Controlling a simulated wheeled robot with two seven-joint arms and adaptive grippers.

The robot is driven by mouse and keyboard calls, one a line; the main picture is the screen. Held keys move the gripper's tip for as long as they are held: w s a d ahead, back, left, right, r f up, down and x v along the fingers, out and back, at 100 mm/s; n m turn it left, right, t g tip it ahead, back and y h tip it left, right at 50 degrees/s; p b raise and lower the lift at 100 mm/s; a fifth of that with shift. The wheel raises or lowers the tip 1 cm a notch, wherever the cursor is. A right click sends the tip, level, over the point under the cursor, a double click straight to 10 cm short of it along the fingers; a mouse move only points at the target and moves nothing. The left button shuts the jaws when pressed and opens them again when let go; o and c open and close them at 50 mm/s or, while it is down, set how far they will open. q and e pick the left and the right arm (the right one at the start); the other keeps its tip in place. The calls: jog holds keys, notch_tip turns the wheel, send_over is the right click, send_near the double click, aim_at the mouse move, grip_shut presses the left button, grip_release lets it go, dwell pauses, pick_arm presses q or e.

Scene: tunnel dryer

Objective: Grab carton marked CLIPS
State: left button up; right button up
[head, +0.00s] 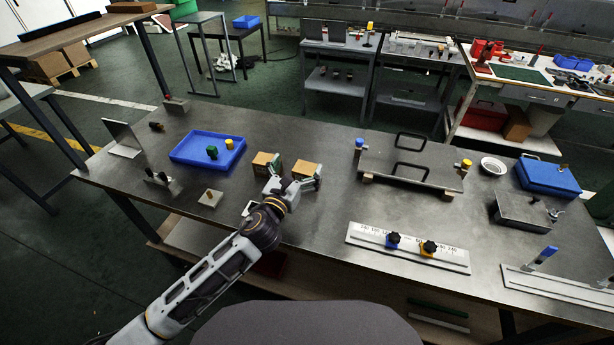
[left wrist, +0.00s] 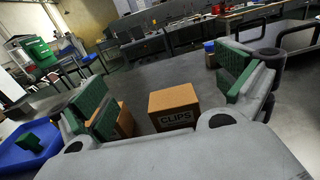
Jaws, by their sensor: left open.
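The carton marked CLIPS (left wrist: 174,108) is a small brown box standing on the table. In the left wrist view it sits between my open fingers, a little beyond them, with its lettered face towards me. In the head view it appears to be the right one of two small cartons (head: 307,168). The other carton (head: 262,160) stands to its left; in the left wrist view it is partly hidden behind the left finger (left wrist: 125,122). My left gripper (head: 296,180) is open and empty, just in front of the CLIPS carton. My right gripper is not in view.
A blue tray (head: 187,161) with a green and a yellow piece lies left of the cartons. A dark plate with two handles (head: 376,158) lies to the right. A ruled rail (head: 365,237) with knobs lies at front right. The table between cartons and plate is clear.

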aim_at(304, 176)
pick_arm(q)
notch_tip(304, 176, down, 6)
jog(key=shift+f+b, duration=0.1)
jog(key=shift+b, duration=0.9)
jog(key=shift+a+f, duration=0.1)
jog(key=shift+f, duration=0.25)
jog(key=shift+f+b, duration=0.4)
jog(key=shift+f, duration=0.2)
jog(key=shift+x, duration=1.1)
jog(key=shift+w, duration=0.15)
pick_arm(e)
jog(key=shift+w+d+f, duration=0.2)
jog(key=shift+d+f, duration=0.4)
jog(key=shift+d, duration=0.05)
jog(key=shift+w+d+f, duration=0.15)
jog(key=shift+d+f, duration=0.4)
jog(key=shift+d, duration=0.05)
pick_arm(q)
jog(key=shift+w, duration=0.15)
